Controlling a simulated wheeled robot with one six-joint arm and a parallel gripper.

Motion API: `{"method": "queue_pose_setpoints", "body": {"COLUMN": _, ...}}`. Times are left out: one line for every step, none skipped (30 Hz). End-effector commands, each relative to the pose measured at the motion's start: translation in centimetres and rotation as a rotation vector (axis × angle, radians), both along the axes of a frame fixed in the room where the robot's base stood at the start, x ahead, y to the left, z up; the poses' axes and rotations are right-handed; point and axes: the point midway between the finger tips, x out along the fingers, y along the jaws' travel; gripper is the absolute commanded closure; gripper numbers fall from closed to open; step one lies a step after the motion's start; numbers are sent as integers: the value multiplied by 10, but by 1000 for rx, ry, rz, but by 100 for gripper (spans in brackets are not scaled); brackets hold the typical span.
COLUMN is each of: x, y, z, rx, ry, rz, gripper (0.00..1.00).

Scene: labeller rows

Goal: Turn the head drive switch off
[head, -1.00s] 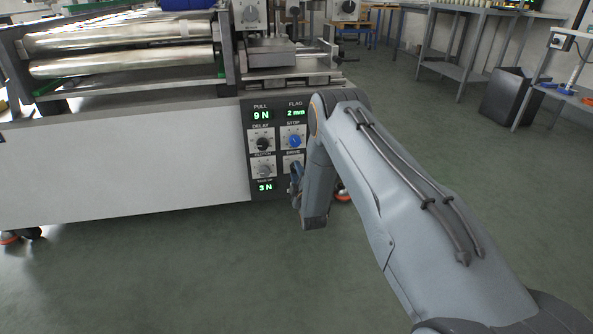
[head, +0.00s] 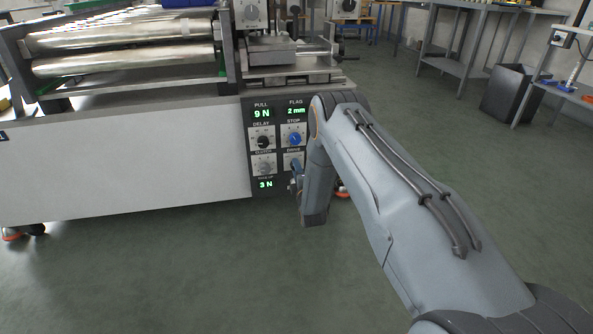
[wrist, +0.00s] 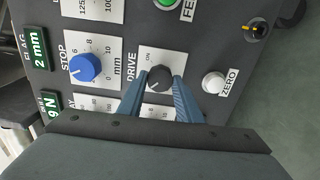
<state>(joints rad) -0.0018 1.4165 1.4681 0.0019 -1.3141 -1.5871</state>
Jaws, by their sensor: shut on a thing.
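The drive switch (wrist: 160,78) is a dark round knob on a white plate marked DRIVE in the wrist view. My gripper (wrist: 161,80) has its two blue fingers on either side of the knob, shut on it. A pale mark shows on the knob, but its exact setting is too small to read. In the head view the DRIVE plate (head: 291,160) is low on the machine's dark panel, and my gripper (head: 296,178) is at it, hiding the switch there.
A blue STOP knob (wrist: 86,68) is beside the drive switch, and a white ZERO button (wrist: 213,82) is on its other side. A green button (wrist: 166,2) is at the top edge. Open floor (head: 160,270) lies in front of the machine.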

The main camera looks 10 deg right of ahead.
Motion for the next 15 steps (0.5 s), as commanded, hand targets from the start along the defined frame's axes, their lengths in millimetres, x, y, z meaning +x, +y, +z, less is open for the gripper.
{"method": "queue_pose_setpoints", "body": {"x": -1, "y": -1, "z": -2, "rx": -1, "ry": 4, "rz": -1, "gripper": 91}}
{"method": "queue_pose_setpoints", "body": {"x": -1, "y": -1, "z": -2, "rx": -1, "ry": 4, "rz": -1, "gripper": 91}}
{"method": "queue_pose_setpoints", "body": {"x": -1, "y": -1, "z": -2, "rx": -1, "ry": 4, "rz": -1, "gripper": 91}}
{"method": "queue_pose_setpoints", "body": {"x": -1, "y": -1, "z": -2, "rx": -1, "ry": 4, "rz": -1, "gripper": 65}}
{"method": "queue_pose_setpoints", "body": {"x": -1, "y": -1, "z": -2, "rx": 0, "ry": 4, "rz": -1, "gripper": 60}}
{"method": "queue_pose_setpoints", "body": {"x": -1, "y": -1, "z": -2, "rx": 0, "ry": 3, "rz": -1, "gripper": 53}}
{"method": "queue_pose_setpoints", "body": {"x": -1, "y": -1, "z": -2, "rx": 0, "ry": 3, "rz": -1, "gripper": 50}}
{"method": "queue_pose_setpoints", "body": {"x": -1, "y": 0, "z": -1, "rx": 0, "ry": 3, "rz": -1, "gripper": 50}}
{"method": "queue_pose_setpoints", "body": {"x": -1, "y": 0, "z": -1, "rx": 0, "ry": 2, "rz": -1, "gripper": 50}}
{"method": "queue_pose_setpoints", "body": {"x": -1, "y": 0, "z": -1, "rx": 0, "ry": 2, "rz": 0, "gripper": 50}}
{"method": "queue_pose_setpoints", "body": {"x": -1, "y": 0, "z": -1, "rx": 0, "ry": 2, "rz": 0, "gripper": 50}}
{"method": "queue_pose_setpoints", "body": {"x": -1, "y": 0, "z": -1, "rx": 0, "ry": 2, "rz": 0, "gripper": 50}}
{"method": "queue_pose_setpoints", "body": {"x": 0, "y": 0, "z": -1, "rx": 0, "ry": 2, "rz": 0, "gripper": 50}}
{"method": "queue_pose_setpoints", "body": {"x": 0, "y": 0, "z": -1, "rx": 0, "ry": 1, "rz": 0, "gripper": 50}}
{"method": "queue_pose_setpoints", "body": {"x": -1, "y": 0, "z": -1, "rx": 0, "ry": 1, "rz": 0, "gripper": 50}}
